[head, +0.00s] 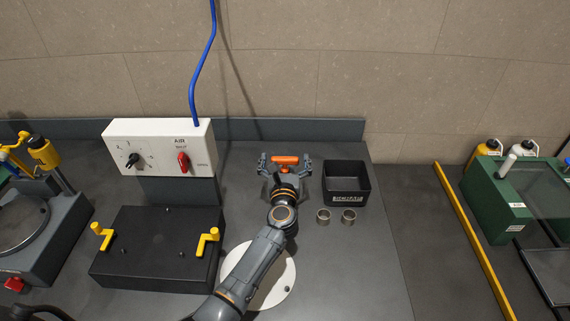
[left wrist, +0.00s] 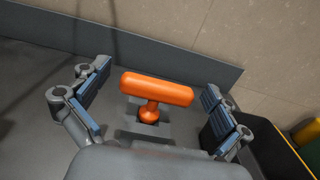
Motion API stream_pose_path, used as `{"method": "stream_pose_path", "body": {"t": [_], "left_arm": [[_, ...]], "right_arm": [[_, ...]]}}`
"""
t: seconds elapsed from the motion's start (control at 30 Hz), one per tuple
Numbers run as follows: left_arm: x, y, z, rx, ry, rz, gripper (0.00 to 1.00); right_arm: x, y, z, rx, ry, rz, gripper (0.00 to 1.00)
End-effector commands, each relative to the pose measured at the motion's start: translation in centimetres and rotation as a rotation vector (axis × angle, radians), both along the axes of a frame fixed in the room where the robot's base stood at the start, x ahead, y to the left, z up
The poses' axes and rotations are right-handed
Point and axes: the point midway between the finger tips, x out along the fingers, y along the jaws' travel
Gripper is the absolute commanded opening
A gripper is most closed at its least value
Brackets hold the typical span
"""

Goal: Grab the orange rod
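The orange rod (head: 285,160) is a T-shaped piece with a thick crossbar, upright in a small dark socket near the back of the bench. It shows large in the left wrist view (left wrist: 156,90), its short stem going down into the socket. My left gripper (head: 285,164) is open, with one finger on each side of the rod. In the left wrist view the fingers (left wrist: 157,100) stand apart from the crossbar's ends, with a gap on both sides. My right gripper is not clearly seen; only a dark piece of arm shows at the bottom left of the head view.
A black open box (head: 346,183) stands close to the right of my left gripper, with two metal rings (head: 336,217) in front. A white air control box (head: 160,148) and a black block with yellow handles (head: 158,250) are to the left. A low back ledge (head: 330,130) runs behind.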

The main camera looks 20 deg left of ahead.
Motion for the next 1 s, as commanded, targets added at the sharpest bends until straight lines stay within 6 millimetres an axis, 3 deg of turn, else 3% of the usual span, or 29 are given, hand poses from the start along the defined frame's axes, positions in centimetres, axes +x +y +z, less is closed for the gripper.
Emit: {"method": "stream_pose_path", "body": {"t": [0.03,0.3,0.63,1.0], "left_arm": [[0.0,0.0,0.0,0.000,0.000,0.000,0.92],[0.0,0.0,0.0,0.000,0.000,0.000,0.38],[0.0,-0.1,1.0,-0.003,-0.001,-0.001,0.37],[0.0,-0.1,8.1,-0.003,-0.003,-0.001,0.37]], "right_arm": [[0.0,0.0,0.0,0.001,0.001,0.000,0.40],[-0.1,0.0,0.0,0.001,0.002,0.000,0.40],[-0.2,0.0,0.4,0.000,0.003,0.001,0.40],[-0.3,0.0,3.0,0.000,0.004,0.001,0.40]]}}
